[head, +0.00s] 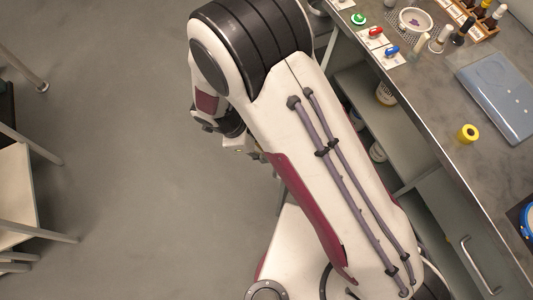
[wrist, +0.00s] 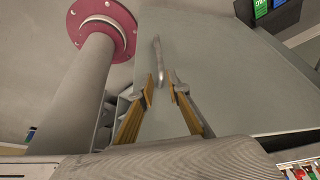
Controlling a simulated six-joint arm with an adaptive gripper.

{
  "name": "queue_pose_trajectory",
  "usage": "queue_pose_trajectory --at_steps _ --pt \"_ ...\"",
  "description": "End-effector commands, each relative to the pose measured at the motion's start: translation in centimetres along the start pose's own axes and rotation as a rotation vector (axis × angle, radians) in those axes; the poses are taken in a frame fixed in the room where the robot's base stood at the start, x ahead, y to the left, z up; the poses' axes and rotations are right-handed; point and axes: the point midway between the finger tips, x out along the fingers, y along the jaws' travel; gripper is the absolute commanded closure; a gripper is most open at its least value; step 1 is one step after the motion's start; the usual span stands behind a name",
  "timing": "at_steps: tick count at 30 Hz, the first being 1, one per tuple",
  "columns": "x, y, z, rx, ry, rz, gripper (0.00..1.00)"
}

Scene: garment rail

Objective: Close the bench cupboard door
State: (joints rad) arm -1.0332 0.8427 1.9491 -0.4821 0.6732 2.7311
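In the wrist view, a broad grey-green panel, which looks like the cupboard door (wrist: 215,65), fills the middle and carries a slim metal handle (wrist: 158,60). My gripper (wrist: 165,88) has its two yellow-lined fingers apart, pointing at the panel. The handle's near end shows just by the fingertips; I cannot tell whether they touch it. In the head view, the bench cupboard (head: 399,150) stands open at the front, with shelves showing. My arm covers much of that side; the gripper's fingers and most of the open door are hidden there.
The bench top (head: 440,115) holds a yellow ring (head: 468,133), a blue-grey case (head: 500,90) and small bottles. White jars (head: 386,94) stand inside the cupboard. Another front with a handle (head: 478,266) is at lower right.

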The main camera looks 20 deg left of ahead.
Motion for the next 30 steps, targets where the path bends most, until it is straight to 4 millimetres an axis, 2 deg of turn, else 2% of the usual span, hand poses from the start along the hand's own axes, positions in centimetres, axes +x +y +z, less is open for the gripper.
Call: queue_pose_trajectory --at_steps 4,13,14,15,16,20,25,30 --pt "-0.7 0.0 0.0 -0.001 -0.002 -0.002 0.84" --pt "-0.8 0.0 0.0 -0.001 -0.001 -0.001 0.84" --pt "-0.8 0.0 0.0 -0.001 -0.001 -0.001 0.86" --pt "-0.8 0.0 0.0 -0.001 -0.001 -0.001 0.97" --pt "-0.7 0.0 0.0 0.0 -0.001 0.0 1.0" --pt "-1.0 -0.5 -0.3 0.013 -0.007 -0.002 1.0" --pt "-2.5 -2.0 -1.1 0.063 -0.037 -0.013 1.0" --pt "-3.6 -2.6 -1.6 -0.023 -0.056 -0.013 1.0"
